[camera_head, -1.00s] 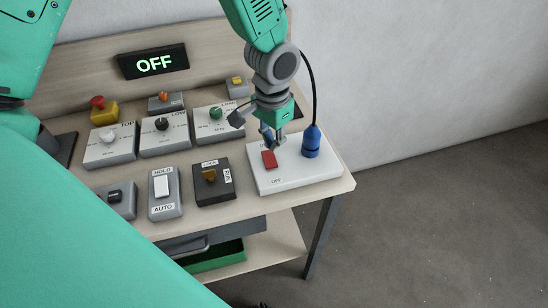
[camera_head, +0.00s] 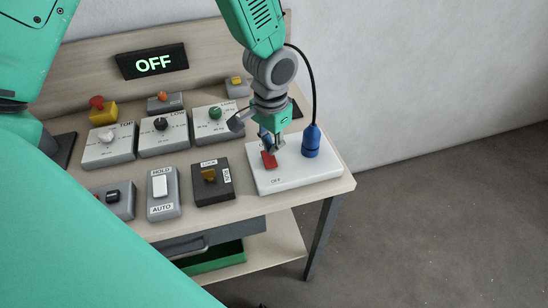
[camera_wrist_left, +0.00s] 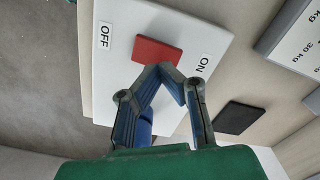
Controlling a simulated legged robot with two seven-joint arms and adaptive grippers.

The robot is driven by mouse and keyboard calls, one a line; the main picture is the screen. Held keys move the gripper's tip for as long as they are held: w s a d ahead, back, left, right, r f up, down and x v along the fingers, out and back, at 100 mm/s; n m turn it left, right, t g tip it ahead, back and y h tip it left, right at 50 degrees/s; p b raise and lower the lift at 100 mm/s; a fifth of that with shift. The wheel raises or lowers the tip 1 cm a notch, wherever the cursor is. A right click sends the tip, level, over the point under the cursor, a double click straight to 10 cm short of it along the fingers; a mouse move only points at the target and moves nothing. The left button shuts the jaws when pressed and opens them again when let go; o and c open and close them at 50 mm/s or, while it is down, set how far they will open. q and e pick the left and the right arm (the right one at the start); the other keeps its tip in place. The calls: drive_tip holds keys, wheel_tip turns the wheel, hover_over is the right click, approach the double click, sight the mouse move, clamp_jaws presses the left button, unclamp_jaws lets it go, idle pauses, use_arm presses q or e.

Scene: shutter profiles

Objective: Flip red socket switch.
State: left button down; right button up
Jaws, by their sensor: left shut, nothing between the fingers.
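The red socket switch (camera_head: 269,161) sits on a white socket panel (camera_head: 325,172) at the right end of the bench. In the wrist view the switch (camera_wrist_left: 157,51) lies between the OFF label and the ON label. My left gripper (camera_head: 275,150) reaches down from above, its fingers shut and empty. In the wrist view its fingertips (camera_wrist_left: 166,67) are at the switch's edge on the ON side. They look very close to it or touching; I cannot tell which. The fingers partly cover the switch in the head view. My right gripper is not in view.
A blue plug (camera_head: 311,141) with a black cable stands on the panel, close to the right of my gripper. Several control boxes with knobs and switches fill the bench to the left. A display (camera_head: 152,62) reads OFF. The floor at right is clear.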

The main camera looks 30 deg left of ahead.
use_arm(q)
drive_tip(key=shift+a+f, duration=0.3)
drive_tip(key=shift+a, duration=0.3)
drive_tip(key=shift+a+f, duration=0.3)
drive_tip(key=shift+a, duration=0.15)
drive_tip(key=shift+d, duration=0.65)
drive_tip(key=shift+d+f+b, duration=0.1)
drive_tip(key=shift+d+b, duration=0.15)
drive_tip(key=shift+b, duration=0.05)
drive_tip(key=shift+a, duration=0.25)
drive_tip(key=shift+a+r+p, duration=0.2)
drive_tip(key=shift+a+p, duration=0.15)
drive_tip(key=shift+p, duration=0.05)
drive_tip(key=shift+a+r+p, duration=0.15)
drive_tip(key=shift+r+p, duration=0.55)
drive_tip(key=shift+d+r+p, duration=0.2)
drive_tip(key=shift+r+p, duration=0.5)
drive_tip(key=shift+r, duration=0.05)
drive_tip(key=shift+d+r+p, duration=0.2)
drive_tip(key=shift+r+p, duration=0.3)
drive_tip(key=shift+r, duration=0.05)
drive_tip(key=shift+d+r+p, duration=0.15)
drive_tip(key=shift+r+p, duration=0.95)
drive_tip(key=shift+a+r, duration=0.15)
drive_tip(key=shift+a, duration=0.3)
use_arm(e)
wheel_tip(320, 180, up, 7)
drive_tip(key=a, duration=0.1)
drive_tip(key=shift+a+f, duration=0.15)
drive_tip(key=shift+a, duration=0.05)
